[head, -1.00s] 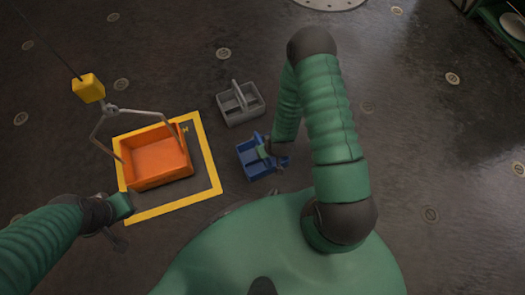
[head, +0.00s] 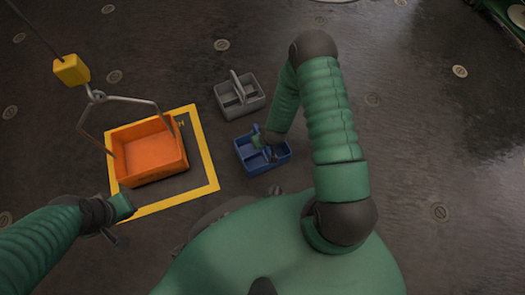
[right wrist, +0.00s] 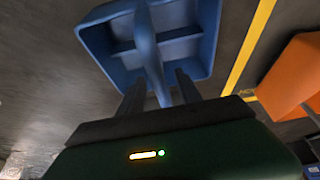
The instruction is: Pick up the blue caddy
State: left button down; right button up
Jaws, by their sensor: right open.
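The blue caddy (head: 265,166) stands on the dark floor near the middle of the head view, in front of my body. My right gripper (head: 267,150) is over it and hides part of its handle. In the right wrist view the caddy (right wrist: 186,45) fills the top, with its handle running down between the two dark fingers of my right gripper (right wrist: 160,92). These fingers are apart, one on each side of the handle. My left gripper (head: 112,236) is at the lower left, away from the caddy; its fingers are too small to judge.
A grey caddy (head: 241,104) stands just behind the blue one. To the left, an orange crate (head: 150,178) sits inside a yellow floor outline (head: 206,150), under a hanging yellow block (head: 71,69) with a grey yoke.

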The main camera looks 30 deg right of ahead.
jog(key=shift+f, duration=0.25)
jog(key=shift+c, duration=0.4)
grip_shut()
dwell(1.1)
